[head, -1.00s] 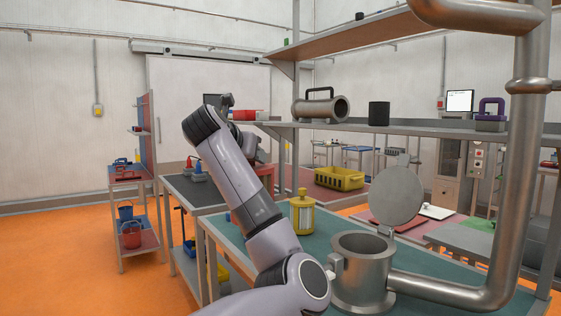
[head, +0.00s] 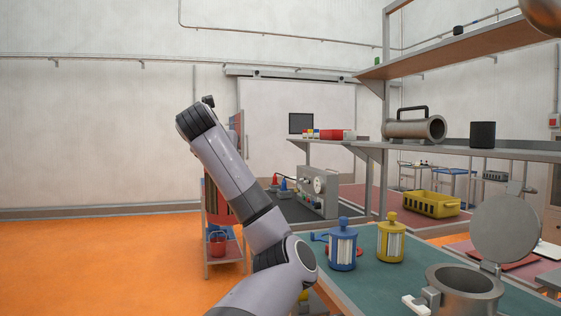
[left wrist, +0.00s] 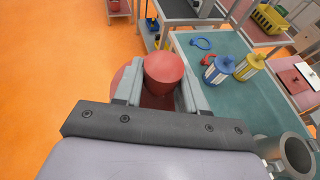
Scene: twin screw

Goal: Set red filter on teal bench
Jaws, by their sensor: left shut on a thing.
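A red filter (left wrist: 163,70) with a round top sits between the fingers of my left gripper (left wrist: 160,92) in the left wrist view. The gripper is shut on it, and its lower part is partly hidden. The teal bench (head: 395,283) runs along the lower right of the head view; it also shows in the left wrist view (left wrist: 238,112), to the right of the gripper. My left arm rises in the head view, but its fingers and the red filter cannot be made out there. My right gripper is in neither view.
A blue filter (head: 342,252) and a yellow filter (head: 390,242) stand on the bench's far part. A metal housing (head: 462,298) with a raised round lid (head: 505,228) stands nearer. A shelf (head: 440,148) overhangs the back. Bare teal surface lies between filters and housing.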

